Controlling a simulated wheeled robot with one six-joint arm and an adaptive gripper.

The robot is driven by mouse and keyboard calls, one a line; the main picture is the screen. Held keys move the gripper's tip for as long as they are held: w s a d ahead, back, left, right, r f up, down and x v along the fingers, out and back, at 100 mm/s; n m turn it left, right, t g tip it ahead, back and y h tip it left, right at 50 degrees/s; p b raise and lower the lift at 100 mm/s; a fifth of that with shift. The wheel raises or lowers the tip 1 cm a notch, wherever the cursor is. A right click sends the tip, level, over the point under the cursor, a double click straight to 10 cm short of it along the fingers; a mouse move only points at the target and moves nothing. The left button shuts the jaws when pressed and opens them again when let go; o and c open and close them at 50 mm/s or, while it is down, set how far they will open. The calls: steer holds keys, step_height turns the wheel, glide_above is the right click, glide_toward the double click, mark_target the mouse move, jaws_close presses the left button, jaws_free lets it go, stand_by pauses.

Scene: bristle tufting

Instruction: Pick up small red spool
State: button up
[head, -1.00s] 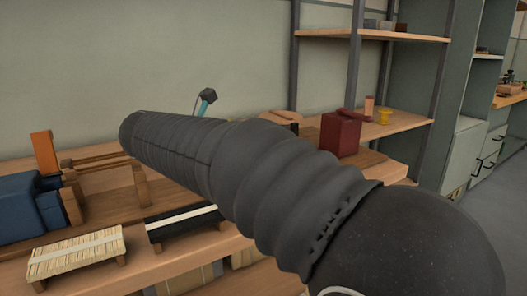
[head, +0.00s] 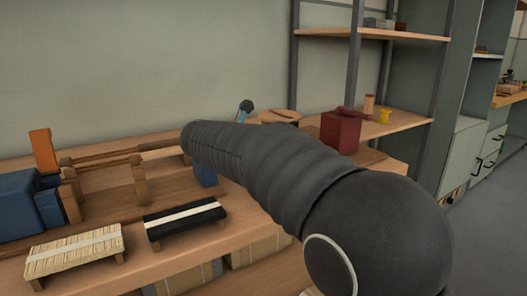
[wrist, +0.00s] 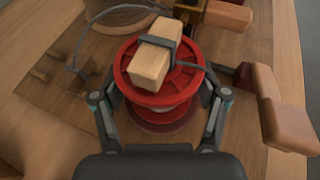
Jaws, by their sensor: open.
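A red spool (wrist: 150,84) with a broad flanged rim stands in the middle of the wrist view. A pale wooden block (wrist: 152,62) with a dark band lies across its top, and a thin dark cord runs to both sides. My gripper (wrist: 160,98) is open, with one finger at the left and one at the right of the spool. Whether either finger touches it I cannot tell. In the head view my arm hides the gripper, and I cannot make out the spool there.
In the wrist view a brown wooden piece (wrist: 286,122) stands close to the right finger, and a pale coil (wrist: 118,16) lies beyond the spool. The head view shows a dark red block (head: 341,132), a blue vice (head: 28,204) and two brushes on the bench front.

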steer(key=shift+w+d+f, duration=0.1)
steer(key=shift+w, duration=0.1)
steer(key=c, duration=1.2)
steer(key=shift+c, duration=0.5)
